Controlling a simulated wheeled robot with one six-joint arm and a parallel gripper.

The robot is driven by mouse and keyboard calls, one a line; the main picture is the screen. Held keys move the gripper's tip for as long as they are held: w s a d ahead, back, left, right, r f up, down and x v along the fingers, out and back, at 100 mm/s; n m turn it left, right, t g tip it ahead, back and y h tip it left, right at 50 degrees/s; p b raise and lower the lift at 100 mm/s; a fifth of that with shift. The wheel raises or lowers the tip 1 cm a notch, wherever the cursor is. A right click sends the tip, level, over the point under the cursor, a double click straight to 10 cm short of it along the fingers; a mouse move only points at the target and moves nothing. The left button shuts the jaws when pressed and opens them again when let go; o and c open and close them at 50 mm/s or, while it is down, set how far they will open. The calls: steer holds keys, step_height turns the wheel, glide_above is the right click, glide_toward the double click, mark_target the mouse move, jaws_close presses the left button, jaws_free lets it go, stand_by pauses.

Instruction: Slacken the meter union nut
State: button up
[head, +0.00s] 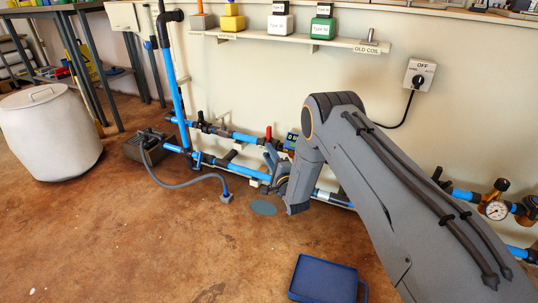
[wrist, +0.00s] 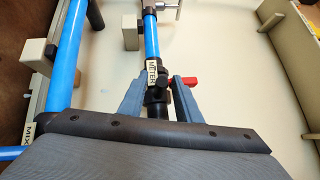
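In the wrist view a blue pipe runs down into a dark fitting (wrist: 153,96) with a white label reading METER (wrist: 152,72). I cannot tell for certain which dark ring on it is the union nut. My gripper (wrist: 160,80) has its two grey fingers apart, one on each side of this fitting. Contact with the fitting cannot be made out. A red lever (wrist: 182,82) shows just beyond the right finger. In the head view my gripper (head: 274,165) is at the pipework low on the wall, beside a small meter display (head: 291,141); my arm hides part of the pipes.
A pressure gauge (head: 496,210) is on the pipes at the right. A grey hose (head: 190,182) crosses the floor. A white bin (head: 50,132) stands left. A shelf (head: 290,37) holds several containers.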

steer(key=p+v, duration=0.3)
steer(key=v, duration=0.5)
stand_by(0.4)
